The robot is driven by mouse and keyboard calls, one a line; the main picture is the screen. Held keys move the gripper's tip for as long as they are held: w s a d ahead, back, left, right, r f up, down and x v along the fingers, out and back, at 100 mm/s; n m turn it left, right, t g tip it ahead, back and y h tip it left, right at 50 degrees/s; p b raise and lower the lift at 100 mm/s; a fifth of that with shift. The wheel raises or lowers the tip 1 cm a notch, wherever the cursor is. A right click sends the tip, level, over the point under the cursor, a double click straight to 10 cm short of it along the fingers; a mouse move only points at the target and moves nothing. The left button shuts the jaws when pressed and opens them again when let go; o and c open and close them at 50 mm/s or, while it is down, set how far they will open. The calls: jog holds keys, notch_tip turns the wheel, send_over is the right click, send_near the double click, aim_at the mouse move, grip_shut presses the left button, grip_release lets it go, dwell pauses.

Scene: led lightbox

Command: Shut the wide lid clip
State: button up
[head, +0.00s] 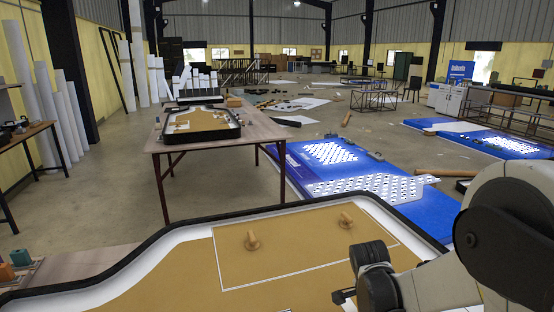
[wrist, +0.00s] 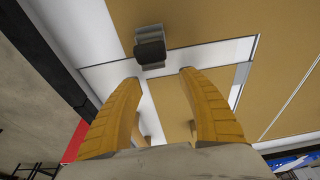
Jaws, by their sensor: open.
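In the wrist view, a dark grey and black clip-like block (wrist: 149,46) sits at the edge of the tan board, by a white strip, just beyond the fingertips. I cannot tell its width or whether it is shut. My gripper (wrist: 162,80) shows two tan, ridged fingers spread apart with nothing held between them. The fingertips look apart from the block. In the head view, the tan board (head: 190,275) lies in a black-rimmed white tray, with a thin white outline on it. My arm covers its right side, and the gripper is not clearly seen there.
Two wooden pegs (head: 252,241) (head: 346,219) stand on the board. The tray's raised black rim (head: 130,257) runs around it. A table with a similar tray (head: 204,122) stands behind. Blue panels with white discs (head: 370,187) lie to the right. Floor is open at left.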

jog(key=shift+p+v, duration=0.5)
jog(key=shift+v, duration=0.5)
jog(key=p+v, duration=0.3)
jog(key=v, duration=0.1)
jog(key=shift+a+r, duration=0.1)
jog(key=shift+r, duration=0.1)
jog(key=s+a+r+n+t+y, duration=0.1)
jog(key=s+a+r+n+t, duration=0.1)
jog(key=s+r+n, duration=0.5)
jog(key=s+a+r+n+t+y, duration=0.1)
jog(key=s+a+r+n+t, duration=0.1)
jog(key=s+r+n+t, duration=0.2)
jog(key=s+r+n, duration=0.3)
jog(key=r, duration=0.1)
jog(key=shift+r, duration=0.3)
